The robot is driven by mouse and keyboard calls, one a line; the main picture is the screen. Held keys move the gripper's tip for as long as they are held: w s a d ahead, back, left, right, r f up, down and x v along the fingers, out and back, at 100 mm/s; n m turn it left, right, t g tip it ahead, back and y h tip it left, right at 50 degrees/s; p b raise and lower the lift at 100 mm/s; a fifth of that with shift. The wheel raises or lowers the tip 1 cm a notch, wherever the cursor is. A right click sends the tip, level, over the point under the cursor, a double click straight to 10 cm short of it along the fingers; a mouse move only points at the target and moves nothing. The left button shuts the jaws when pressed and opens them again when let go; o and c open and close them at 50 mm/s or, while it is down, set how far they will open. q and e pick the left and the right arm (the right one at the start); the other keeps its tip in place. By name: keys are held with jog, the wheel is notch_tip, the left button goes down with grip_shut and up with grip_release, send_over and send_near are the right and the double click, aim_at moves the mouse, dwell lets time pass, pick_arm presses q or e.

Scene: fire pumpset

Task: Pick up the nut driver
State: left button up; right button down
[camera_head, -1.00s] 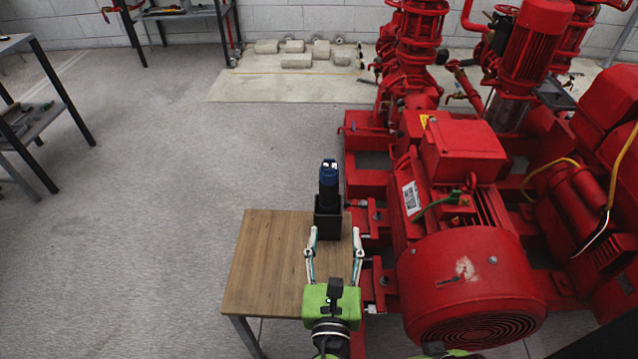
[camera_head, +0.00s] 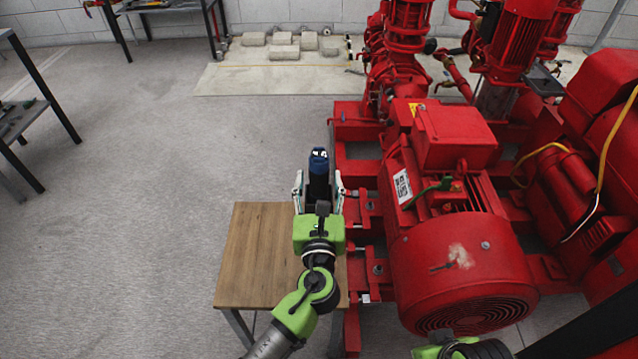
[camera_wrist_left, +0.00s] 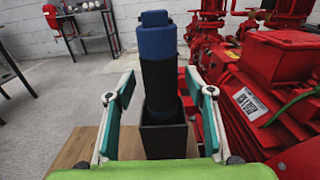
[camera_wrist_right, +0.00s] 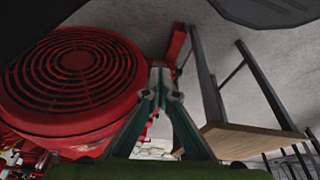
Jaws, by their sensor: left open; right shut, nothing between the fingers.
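The nut driver (camera_head: 319,170), with a blue and black handle, stands upright in a dark square holder (camera_wrist_left: 165,136) on the small wooden table. It also shows in the left wrist view (camera_wrist_left: 157,60). My left gripper (camera_head: 319,186) is open, its fingers on either side of the nut driver with gaps on both sides in the left wrist view. The holder's lower part is hidden behind my left gripper in the head view. My right gripper (camera_wrist_right: 160,82) is shut and empty near the big red motor, low at the right.
The wooden table (camera_head: 250,265) is otherwise bare. The red pumpset (camera_head: 455,260) stands close along its right side. Open grey floor (camera_head: 150,170) lies to the left, with metal shelves (camera_head: 30,110) farther off. Pale blocks lie at the back wall.

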pick_arm(q)
jog(key=shift+w, duration=0.65)
jog(key=c, duration=1.3)
jog(key=shift+r, duration=0.15)
jog(key=shift+c, duration=0.2)
jog(key=shift+r, duration=0.15)
